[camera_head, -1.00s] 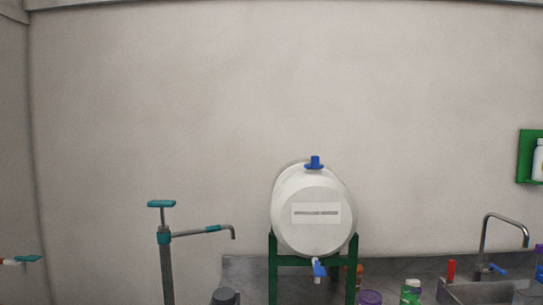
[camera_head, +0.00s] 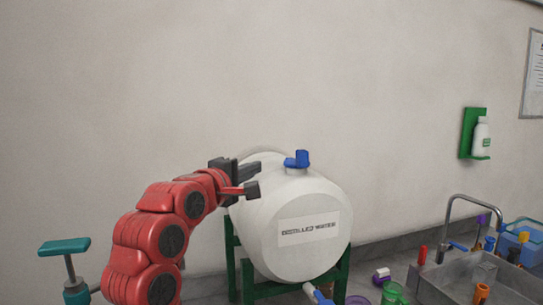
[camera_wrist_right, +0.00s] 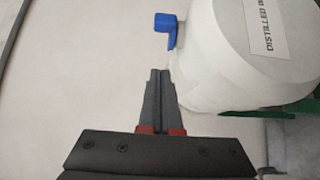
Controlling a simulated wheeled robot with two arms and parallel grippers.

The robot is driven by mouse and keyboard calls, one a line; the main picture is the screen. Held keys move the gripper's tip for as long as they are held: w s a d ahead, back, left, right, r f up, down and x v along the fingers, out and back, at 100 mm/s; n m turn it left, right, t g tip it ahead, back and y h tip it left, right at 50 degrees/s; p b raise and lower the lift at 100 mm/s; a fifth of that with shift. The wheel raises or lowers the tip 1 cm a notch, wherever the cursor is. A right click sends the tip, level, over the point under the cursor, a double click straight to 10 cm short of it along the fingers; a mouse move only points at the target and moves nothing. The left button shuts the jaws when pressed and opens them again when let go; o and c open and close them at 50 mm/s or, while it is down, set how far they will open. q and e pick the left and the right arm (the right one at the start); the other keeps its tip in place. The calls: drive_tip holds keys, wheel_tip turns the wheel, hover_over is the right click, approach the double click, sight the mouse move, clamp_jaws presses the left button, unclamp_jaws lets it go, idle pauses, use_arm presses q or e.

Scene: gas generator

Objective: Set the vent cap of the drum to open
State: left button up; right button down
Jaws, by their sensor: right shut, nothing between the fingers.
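The white drum (camera_head: 275,235) lies on its side on a green stand, with a "Distilled water" label on its front end. Its blue vent cap (camera_head: 297,160) sits on top; whether it is open or closed I cannot tell. My right gripper (camera_head: 252,176) is left of the cap, near the drum's upper left side. In the right wrist view my gripper (camera_wrist_right: 157,74) is shut and empty, its tips pointing up the picture. The cap (camera_wrist_right: 166,27) is ahead of the tips with a gap, and the drum (camera_wrist_right: 222,60) is to their right. My left gripper is not in view.
A blue-handled tap (camera_head: 318,294) sticks out below the drum's front. A sink (camera_head: 475,275) with a faucet and bottles is at the right. A teal-handled pump (camera_head: 64,248) stands at lower left. The wall above the drum is clear.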

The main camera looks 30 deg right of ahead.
sight(298, 157)
drive_tip(key=p+x, duration=0.2)
drive_tip(key=x, duration=0.6)
drive_tip(key=shift+d+r, duration=0.15)
drive_tip(key=shift+d, duration=0.15)
drive_tip(key=d+p, duration=0.1)
drive_tip(key=d, duration=0.2)
drive_tip(key=shift+s+d+p, duration=0.1)
drive_tip(key=shift+d+p, duration=0.15)
drive_tip(key=shift+p, duration=0.1)
drive_tip(key=shift+s+d, duration=0.15)
drive_tip(key=shift+d, duration=0.3)
